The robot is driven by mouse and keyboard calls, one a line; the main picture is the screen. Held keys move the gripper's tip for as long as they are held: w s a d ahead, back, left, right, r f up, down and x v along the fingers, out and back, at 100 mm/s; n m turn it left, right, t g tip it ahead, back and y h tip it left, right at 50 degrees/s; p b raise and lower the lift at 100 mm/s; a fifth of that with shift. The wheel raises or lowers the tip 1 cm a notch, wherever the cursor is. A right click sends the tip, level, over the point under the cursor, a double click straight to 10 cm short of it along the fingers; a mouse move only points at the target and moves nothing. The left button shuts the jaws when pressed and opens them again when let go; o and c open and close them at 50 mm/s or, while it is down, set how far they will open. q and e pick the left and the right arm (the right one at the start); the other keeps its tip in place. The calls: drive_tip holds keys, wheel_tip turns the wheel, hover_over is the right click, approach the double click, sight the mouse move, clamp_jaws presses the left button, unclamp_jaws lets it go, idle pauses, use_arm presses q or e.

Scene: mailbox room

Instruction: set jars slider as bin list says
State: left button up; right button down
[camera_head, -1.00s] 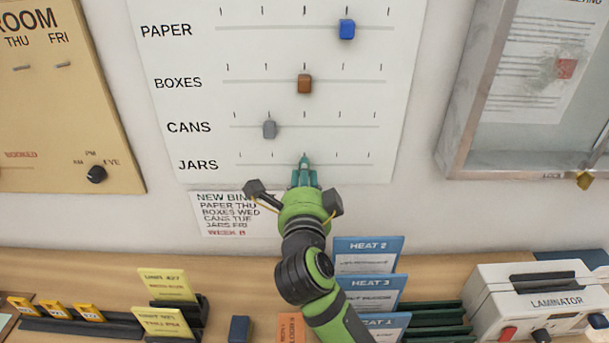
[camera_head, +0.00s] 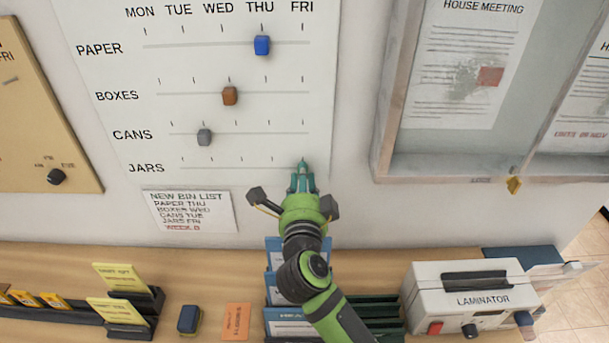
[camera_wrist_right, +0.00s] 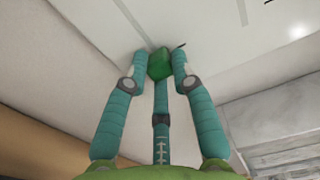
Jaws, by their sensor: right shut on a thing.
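The wall board (camera_head: 110,70) has slider rows PAPER, BOXES, CANS and JARS under MON to FRI. The new bin list (camera_head: 188,211) below reads PAPER THU, BOXES WED, CANS TUE, JARS FRI. My right gripper (camera_head: 302,177) is at the right end of the JARS line, about under FRI. It is shut on the green jars slider (camera_wrist_right: 160,63), seen between the fingers in the wrist view; in the head view the fingers mostly hide it. The blue paper slider (camera_head: 262,45) is at THU, the brown boxes slider (camera_head: 230,96) at WED, the grey cans slider (camera_head: 204,137) at TUE. My left gripper is out of view.
A framed notice case (camera_head: 385,110) stands on the wall right of the board. Below are a laminator (camera_head: 470,300), blue HEAT cards (camera_head: 283,322), an orange card (camera_head: 236,321) and yellow cards (camera_head: 118,276) on the wooden counter (camera_head: 215,275).

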drive_tip(key=shift+d, duration=0.15)
drive_tip(key=c, duration=1)
unclamp_jaws()
drive_tip(key=shift+c, duration=0.2)
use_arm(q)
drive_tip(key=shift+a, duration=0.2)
use_arm(e)
drive_tip(key=s, duration=1.2)
drive_tip(key=shift+d, duration=0.15)
